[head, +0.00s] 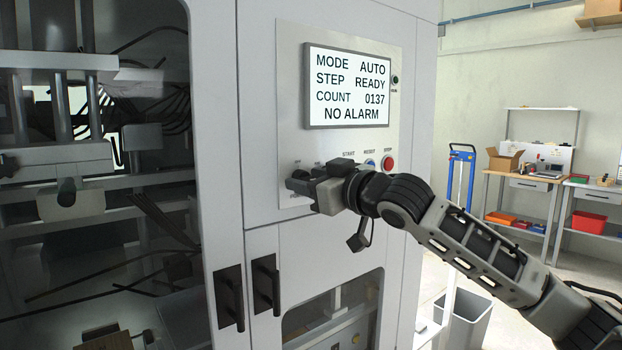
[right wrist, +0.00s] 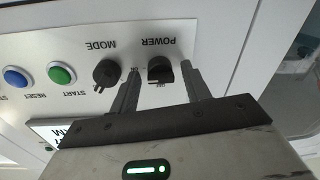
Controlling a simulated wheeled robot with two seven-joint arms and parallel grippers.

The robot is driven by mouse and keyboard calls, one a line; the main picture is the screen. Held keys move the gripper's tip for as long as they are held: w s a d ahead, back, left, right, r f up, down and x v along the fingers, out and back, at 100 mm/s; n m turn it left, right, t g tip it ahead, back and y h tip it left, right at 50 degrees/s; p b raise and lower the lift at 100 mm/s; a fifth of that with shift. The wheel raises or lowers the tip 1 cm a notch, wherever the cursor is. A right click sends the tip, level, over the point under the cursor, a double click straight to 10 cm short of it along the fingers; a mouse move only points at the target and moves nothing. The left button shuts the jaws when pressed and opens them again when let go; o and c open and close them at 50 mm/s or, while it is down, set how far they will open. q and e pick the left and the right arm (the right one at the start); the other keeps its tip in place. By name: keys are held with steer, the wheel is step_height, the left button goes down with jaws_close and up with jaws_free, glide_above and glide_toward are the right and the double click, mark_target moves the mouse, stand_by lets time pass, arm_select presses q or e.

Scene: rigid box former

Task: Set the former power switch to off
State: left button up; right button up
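The former's control panel (head: 398,50) faces me in the head view. My right gripper (head: 298,180) is at the panel's lower left and hides the switch in the head view. In the right wrist view its two fingers (right wrist: 162,82) are apart, one on each side of the power switch. I cannot tell whether they touch it. My left gripper is not in view.
The black mode knob (right wrist: 106,73) sits close beside one finger. The green start button (right wrist: 61,74), blue reset button (right wrist: 16,78) and red stop button (head: 388,163) are in the same row. The screen (head: 348,88) reads AUTO, READY, NO ALARM. Door handles (head: 266,285) stick out below.

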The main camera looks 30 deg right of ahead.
steer(key=c, duration=0.7)
steer(key=shift+c, duration=0.2)
steer(key=shift+n, duration=0.4)
steer(key=n, duration=0.3)
steer(key=shift+r+n, duration=0.15)
steer(key=shift+n, duration=0.25)
steer(key=n, duration=0.8)
steer(key=shift+n+h, duration=0.3)
steer(key=shift+h, duration=0.1)
steer(key=shift+a+r+n+h, duration=0.1)
steer(key=shift+n+h, duration=0.2)
steer(key=shift+n, duration=1.7)
